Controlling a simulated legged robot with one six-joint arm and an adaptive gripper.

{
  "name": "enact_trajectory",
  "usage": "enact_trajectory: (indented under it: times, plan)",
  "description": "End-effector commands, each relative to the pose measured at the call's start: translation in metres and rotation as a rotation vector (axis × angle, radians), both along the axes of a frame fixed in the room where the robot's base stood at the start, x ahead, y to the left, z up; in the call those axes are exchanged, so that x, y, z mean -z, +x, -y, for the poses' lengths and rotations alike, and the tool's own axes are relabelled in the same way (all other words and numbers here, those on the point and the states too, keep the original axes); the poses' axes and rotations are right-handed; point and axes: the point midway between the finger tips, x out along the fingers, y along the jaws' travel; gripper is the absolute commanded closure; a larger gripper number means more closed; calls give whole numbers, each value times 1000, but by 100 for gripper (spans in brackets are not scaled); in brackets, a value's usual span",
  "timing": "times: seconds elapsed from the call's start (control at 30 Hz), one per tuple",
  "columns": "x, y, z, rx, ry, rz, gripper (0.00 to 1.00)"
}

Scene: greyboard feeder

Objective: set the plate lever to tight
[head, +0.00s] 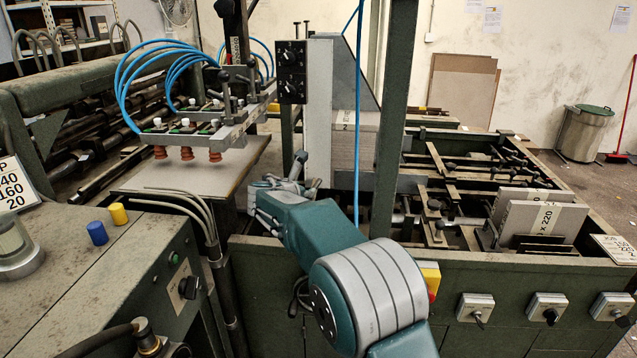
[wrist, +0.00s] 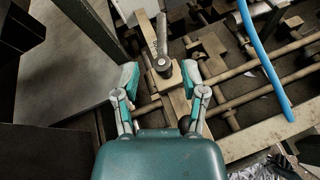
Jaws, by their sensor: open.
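A lever with a dark round hub (wrist: 163,66) and a slim handle sits on a pale block in the wrist view; its handle points up the picture. I take it for the plate lever. My gripper (wrist: 160,83) is open, with one fingertip on each side of the block, the lever's hub between and just ahead of them. I cannot tell whether a finger touches it. In the head view my gripper (head: 287,184) is at the machine's near left corner, next to the upright grey plate (head: 318,110). A dark lever handle (head: 299,164) stands up just behind it.
A blue hose (wrist: 262,50) runs down right of the lever, and a large panel edge (wrist: 68,65) lies to its left. A green post (head: 393,110) stands right of my gripper. Suction cups (head: 187,153) hang over a board at left.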

Motion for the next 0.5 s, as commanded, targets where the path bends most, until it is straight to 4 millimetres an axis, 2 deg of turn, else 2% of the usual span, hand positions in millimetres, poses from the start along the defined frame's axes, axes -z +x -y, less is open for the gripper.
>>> enact_trajectory:
  times: [0.3, 0.5]
  plan:
    - [22, 49, 17, 3, 4, -2, 45]
    - [32, 74, 24, 3, 3, 0, 45]
